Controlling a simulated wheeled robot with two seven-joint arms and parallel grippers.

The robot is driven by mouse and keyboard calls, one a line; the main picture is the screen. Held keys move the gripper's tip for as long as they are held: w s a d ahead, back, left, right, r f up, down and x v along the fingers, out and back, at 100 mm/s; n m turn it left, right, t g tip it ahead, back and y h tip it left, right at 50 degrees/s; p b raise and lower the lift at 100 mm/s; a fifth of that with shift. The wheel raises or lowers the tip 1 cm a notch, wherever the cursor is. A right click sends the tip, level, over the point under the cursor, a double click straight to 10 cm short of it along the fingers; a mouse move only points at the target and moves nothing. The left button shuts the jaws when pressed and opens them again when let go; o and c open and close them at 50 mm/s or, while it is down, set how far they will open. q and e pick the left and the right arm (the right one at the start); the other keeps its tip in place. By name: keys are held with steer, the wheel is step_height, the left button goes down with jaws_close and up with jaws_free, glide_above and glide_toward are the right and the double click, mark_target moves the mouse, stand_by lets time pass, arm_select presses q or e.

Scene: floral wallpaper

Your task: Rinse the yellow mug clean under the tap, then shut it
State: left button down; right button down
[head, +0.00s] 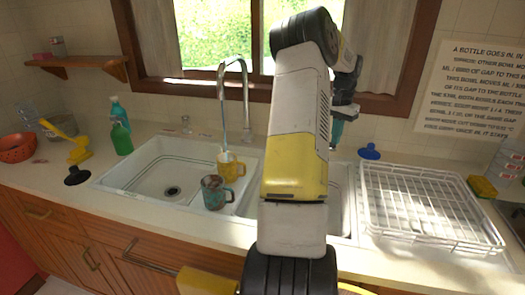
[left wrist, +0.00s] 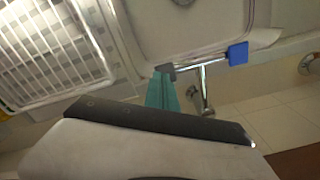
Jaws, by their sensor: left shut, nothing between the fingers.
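The yellow mug (head: 231,167) stands upright at the right side of the left basin. The chrome tap (head: 246,95) arches above it, and a thin bluish stream runs down from the spout into the mug. My left gripper (head: 338,128) is behind the right basin, partly hidden by my arm. Its teal fingers (left wrist: 163,90) are shut and empty in the left wrist view. A chrome lever with a blue end (left wrist: 237,53) lies just beside the fingertips; I cannot tell whether they touch. My right gripper is out of view.
A white wire rack (head: 430,205) is right of the sink. The left basin (head: 150,172) has free room.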

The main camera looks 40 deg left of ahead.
arm_select(q)
steer(key=shift+f, duration=0.25)
steer(key=shift+f, duration=1.05)
steer(key=d, duration=0.1)
steer(key=w+d, duration=0.1)
steer(key=shift+w+d, duration=0.2)
steer(key=shift+d, duration=0.1)
steer(key=shift+r, duration=0.2)
step_height(320, 180, up, 7)
stand_by(0.9)
